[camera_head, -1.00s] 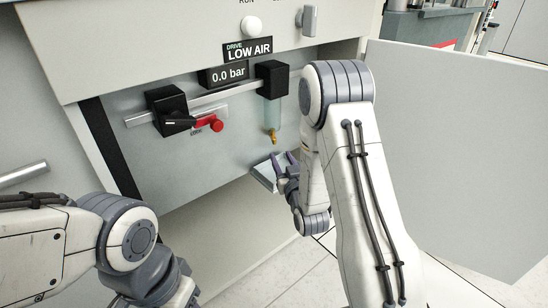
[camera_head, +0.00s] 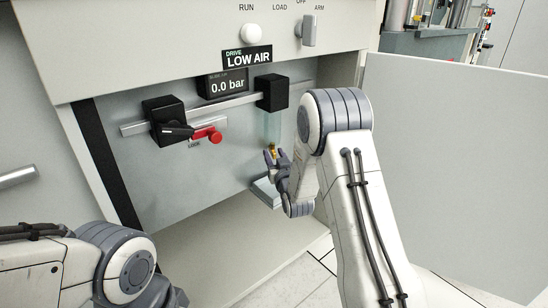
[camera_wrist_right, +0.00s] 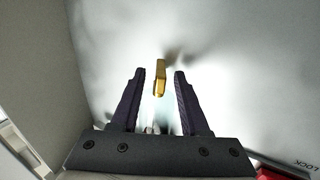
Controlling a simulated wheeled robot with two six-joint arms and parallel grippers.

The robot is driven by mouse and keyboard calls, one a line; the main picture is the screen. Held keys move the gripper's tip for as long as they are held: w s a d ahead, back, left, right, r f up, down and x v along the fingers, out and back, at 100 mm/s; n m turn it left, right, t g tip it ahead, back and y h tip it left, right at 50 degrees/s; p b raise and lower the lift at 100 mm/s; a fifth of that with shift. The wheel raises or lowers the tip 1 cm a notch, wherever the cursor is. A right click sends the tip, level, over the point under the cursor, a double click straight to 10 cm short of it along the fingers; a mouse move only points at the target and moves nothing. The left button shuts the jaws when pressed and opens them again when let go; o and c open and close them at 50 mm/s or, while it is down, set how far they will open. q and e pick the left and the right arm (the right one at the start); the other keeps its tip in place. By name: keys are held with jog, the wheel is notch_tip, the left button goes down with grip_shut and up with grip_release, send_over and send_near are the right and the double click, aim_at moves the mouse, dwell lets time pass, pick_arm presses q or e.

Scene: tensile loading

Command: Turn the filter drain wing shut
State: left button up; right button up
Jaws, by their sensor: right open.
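The brass drain wing (camera_head: 269,154) hangs under the clear filter bowl (camera_head: 273,126), below the black filter head (camera_head: 271,92). In the right wrist view the wing (camera_wrist_right: 160,78) stands between the two open fingertips (camera_wrist_right: 160,72), with a gap on each side. It looks narrow, nearly edge-on, and neither finger clearly touches it. My left arm shows at the lower left, but its gripper is out of view.
A display (camera_head: 228,86) reads 0.0 bar, under a LOW AIR sign (camera_head: 247,58). An open door panel (camera_head: 455,160) stands right.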

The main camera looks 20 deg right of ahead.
grip_shut()
